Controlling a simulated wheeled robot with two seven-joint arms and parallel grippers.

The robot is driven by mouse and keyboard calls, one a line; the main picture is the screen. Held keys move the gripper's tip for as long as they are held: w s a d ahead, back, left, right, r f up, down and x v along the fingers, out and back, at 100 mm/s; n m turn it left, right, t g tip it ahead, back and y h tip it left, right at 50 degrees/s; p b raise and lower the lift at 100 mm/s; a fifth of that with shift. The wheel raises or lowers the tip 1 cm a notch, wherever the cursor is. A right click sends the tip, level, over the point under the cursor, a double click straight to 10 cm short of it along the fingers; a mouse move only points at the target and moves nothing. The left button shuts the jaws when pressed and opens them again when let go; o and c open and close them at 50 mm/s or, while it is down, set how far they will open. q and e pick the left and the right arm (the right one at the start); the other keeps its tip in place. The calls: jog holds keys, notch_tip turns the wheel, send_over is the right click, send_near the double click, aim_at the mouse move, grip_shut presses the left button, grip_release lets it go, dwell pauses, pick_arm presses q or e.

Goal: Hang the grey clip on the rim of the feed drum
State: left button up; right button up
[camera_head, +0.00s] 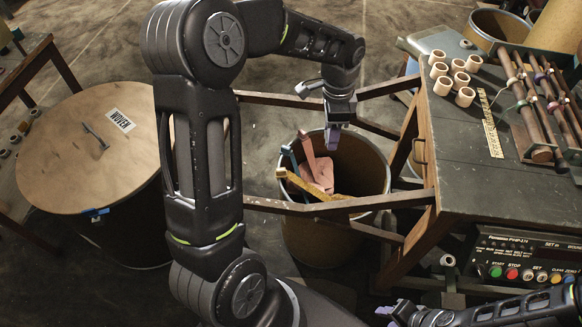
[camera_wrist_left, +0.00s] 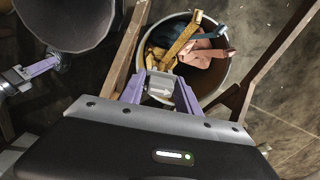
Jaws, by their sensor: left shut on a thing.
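My left gripper (camera_head: 337,138) hangs above the open drum (camera_head: 308,238), over the back part of its mouth in the head view. In the left wrist view its purple fingers (camera_wrist_left: 160,92) are shut on a small grey clip (camera_wrist_left: 160,85). The clip appears in front of the near rim of the drum (camera_wrist_left: 214,86); I cannot tell whether it touches the rim. In the head view the fingers hide the clip. My right gripper (camera_head: 396,310) is low at the bottom right, its jaw opening unclear.
Yellow (camera_head: 308,188), pink (camera_head: 318,170) and blue strips stick out of the drum. A wooden rail (camera_head: 350,204) crosses in front of it. A lidded drum marked WOVEN (camera_head: 85,145) stands left. A workbench (camera_head: 470,150) with spools (camera_head: 465,97) and rods stands right.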

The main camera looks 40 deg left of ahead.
aim_at(291, 198)
pick_arm(q)
jog(key=s+a+f+m+b, duration=0.5)
jog(key=a+f+m+b, duration=0.2)
jog(key=f+m, duration=0.4)
jog(key=shift+s+a, duration=0.35)
jog(key=shift+a, duration=0.2)
jog(key=shift+f, duration=0.2)
notch_tip(291, 198, down, 17)
jog(key=b, duration=1.6)
jog(key=shift+f, duration=0.1)
jog(key=shift+f+b, duration=0.4)
jog(key=shift+f, duration=0.65)
jog(key=o, duration=1.4)
jog(key=shift+r, duration=0.1)
